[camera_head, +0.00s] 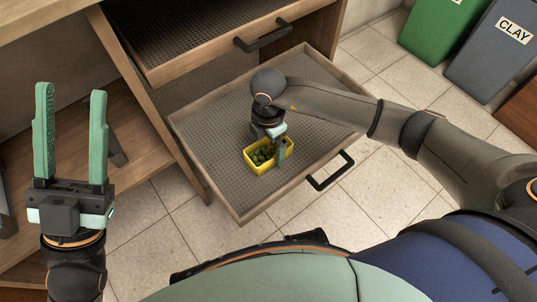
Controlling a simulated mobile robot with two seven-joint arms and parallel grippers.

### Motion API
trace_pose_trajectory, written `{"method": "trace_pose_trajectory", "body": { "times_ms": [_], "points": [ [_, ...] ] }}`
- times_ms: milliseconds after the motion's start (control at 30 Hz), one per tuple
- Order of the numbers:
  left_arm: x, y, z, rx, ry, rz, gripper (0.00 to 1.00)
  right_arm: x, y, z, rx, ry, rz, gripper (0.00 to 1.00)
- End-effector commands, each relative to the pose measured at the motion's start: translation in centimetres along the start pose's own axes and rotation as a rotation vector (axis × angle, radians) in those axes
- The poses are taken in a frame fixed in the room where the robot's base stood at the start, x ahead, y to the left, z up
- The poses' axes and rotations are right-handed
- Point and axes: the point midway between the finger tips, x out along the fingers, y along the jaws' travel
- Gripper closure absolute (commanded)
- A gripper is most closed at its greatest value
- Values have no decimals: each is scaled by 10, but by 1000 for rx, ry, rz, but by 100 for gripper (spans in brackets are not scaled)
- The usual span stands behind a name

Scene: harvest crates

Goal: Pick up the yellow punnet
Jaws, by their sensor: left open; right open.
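The yellow punnet (255,167) holds several green round fruits and sits in the open lower drawer (205,160), near its middle. My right gripper (280,155) points down at the punnet, with a green finger at its right side. The hand and wrist above partly hide the punnet's far edge, and I cannot tell whether the finger touches it. My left gripper (71,135) is raised at the left with its two green fingers apart, open and empty, away from the punnet.
An upper drawer (150,71) is also pulled out, above and behind the lower one. A black handle (330,171) is on the lower drawer's front. A green bin (432,35) and a grey bin labelled CLAY (490,65) stand at the upper right. Tiled floor is clear.

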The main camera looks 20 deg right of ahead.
Motion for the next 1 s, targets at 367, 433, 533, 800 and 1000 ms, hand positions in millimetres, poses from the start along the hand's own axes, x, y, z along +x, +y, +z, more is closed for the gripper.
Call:
{"method": "trace_pose_trajectory", "body": {
  "times_ms": [367,433,533,800,1000],
  "points": [
    [-8,6,10,-21,-9,11,50,25,0,0,1,0,1,0],
    [-8,6,10,-21,-9,13,50,25,0,0,1,0,1,6],
    [-8,6,9,-21,-8,13,50,25,0,0,1,0,1,17],
    [-8,6,9,-20,-6,12,50,25,1,0,1,0,1,47],
    [-8,6,9,-21,-5,8,50,25,1,0,1,0,1,70]
  ]
}}
